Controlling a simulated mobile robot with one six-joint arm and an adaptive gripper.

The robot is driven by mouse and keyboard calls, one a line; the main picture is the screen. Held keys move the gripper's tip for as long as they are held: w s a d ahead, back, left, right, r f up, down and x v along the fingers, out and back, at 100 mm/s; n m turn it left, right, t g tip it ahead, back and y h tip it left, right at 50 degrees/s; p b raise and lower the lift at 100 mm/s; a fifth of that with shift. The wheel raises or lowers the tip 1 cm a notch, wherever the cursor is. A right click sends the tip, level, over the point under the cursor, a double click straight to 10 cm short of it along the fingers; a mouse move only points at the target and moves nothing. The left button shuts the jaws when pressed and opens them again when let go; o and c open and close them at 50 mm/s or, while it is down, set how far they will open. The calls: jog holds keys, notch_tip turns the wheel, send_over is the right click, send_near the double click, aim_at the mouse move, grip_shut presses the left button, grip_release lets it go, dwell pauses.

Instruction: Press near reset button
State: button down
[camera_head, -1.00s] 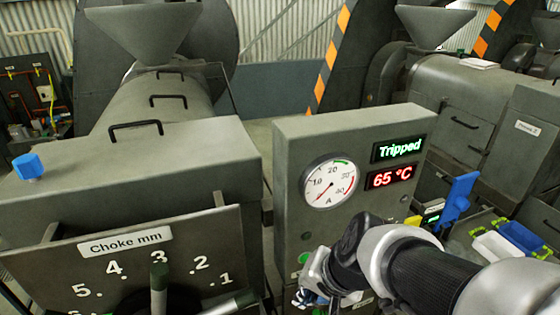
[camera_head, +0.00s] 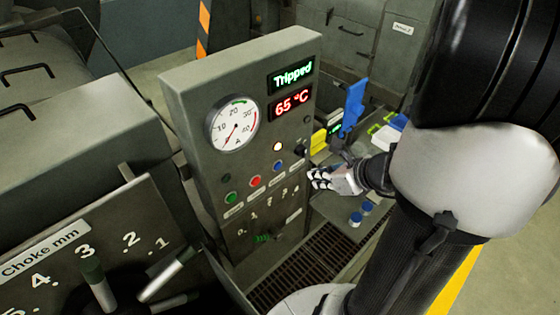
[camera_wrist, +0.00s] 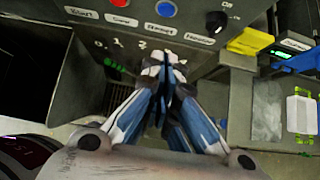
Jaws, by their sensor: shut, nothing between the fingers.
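The control panel box (camera_head: 180,95) stands in the middle of the head view, with a "Tripped" display (camera_head: 292,76) and a "65 °C" display (camera_head: 291,103). Its front has a green button (camera_head: 231,197), a red button (camera_head: 255,181) and a blue button (camera_head: 278,166) in a slanting row with small labels. The blue button (camera_wrist: 166,8) shows at the top of the wrist view; its label seems to read "Reset". My gripper (camera_head: 318,178) is shut and empty, to the right of the blue button. In the wrist view my fingertips (camera_wrist: 165,62) lie below the button, apart from it.
A dark knob (camera_head: 300,150) is right of the blue button, and a lit lamp (camera_head: 277,146) above it. Yellow (camera_head: 318,140) and blue (camera_head: 353,103) items stand right of the panel. The choke plate (camera_head: 130,205) with levers is at left. A floor grating (camera_head: 300,275) lies below.

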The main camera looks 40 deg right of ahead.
jog(key=shift+f, duration=0.1)
jog(key=b, duration=0.2)
send_near(277, 171)
notch_tip(277, 171, down, 4)
jog(key=w, duration=0.1)
jog(key=shift+w+a, duration=0.1)
jog(key=shift+w, duration=0.65)
jog(key=shift+w+a, duration=0.1)
jog(key=shift+w, duration=0.55)
jog(key=shift+r, duration=0.3)
jog(key=shift+w, duration=0.1)
